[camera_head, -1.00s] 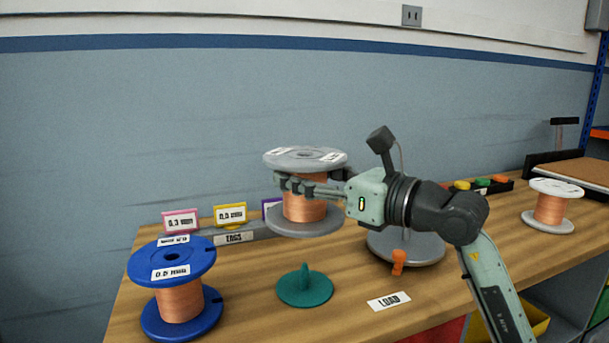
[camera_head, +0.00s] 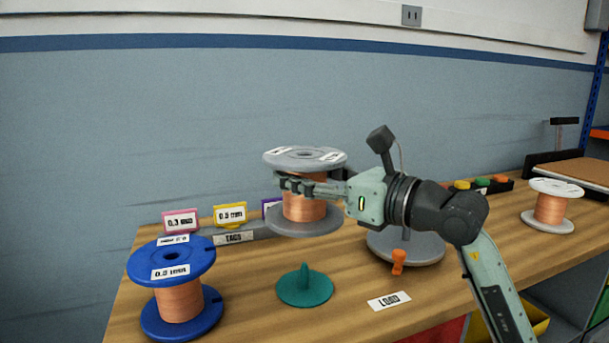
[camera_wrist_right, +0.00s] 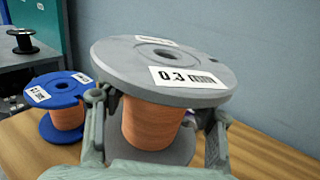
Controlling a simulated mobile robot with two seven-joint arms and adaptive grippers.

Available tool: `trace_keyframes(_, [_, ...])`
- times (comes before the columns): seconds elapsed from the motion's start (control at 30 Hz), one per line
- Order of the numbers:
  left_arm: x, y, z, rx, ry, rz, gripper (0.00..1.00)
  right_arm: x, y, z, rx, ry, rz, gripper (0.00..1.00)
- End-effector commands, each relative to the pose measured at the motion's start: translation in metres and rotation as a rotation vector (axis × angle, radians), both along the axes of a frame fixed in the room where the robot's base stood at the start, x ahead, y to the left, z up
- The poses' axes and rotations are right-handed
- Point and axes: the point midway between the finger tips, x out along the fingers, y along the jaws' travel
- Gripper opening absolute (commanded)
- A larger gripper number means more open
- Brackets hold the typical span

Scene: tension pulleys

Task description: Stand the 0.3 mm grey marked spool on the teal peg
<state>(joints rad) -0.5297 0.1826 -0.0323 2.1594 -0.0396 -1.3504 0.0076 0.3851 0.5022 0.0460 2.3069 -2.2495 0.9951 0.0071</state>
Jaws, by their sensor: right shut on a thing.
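The grey spool (camera_head: 304,211) with copper wire is held in the air, roughly upright, above the bench. Its label reads 0.3 in the right wrist view (camera_wrist_right: 187,77). My right gripper (camera_head: 292,184) is shut on its copper-wound middle, between the two grey flanges; the fingers also show in the right wrist view (camera_wrist_right: 155,125). The teal peg (camera_head: 304,284) stands on a round teal base on the bench, below the spool and apart from it. The peg is empty. My left gripper is not in view.
A blue spool (camera_head: 180,297) stands left of the peg. Behind are the tag rack (camera_head: 236,237) and a grey round base (camera_head: 425,250) with an orange knob (camera_head: 398,261). A LOAD label (camera_head: 389,301) lies right of the peg. A smaller grey-white spool (camera_head: 550,207) stands at the right.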

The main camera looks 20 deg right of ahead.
Motion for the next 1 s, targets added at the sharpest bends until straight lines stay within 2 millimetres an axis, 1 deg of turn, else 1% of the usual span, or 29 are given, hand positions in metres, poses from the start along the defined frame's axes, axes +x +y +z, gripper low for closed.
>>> trace_keyframes(0.17, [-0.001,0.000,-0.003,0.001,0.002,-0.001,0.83,0.000,0.000,-0.001,0.002,-0.005,0.000,0.02])
trace_keyframes(1.0, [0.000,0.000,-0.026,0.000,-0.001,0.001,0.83,0.000,0.000,-0.028,0.001,-0.005,0.000,0.02])
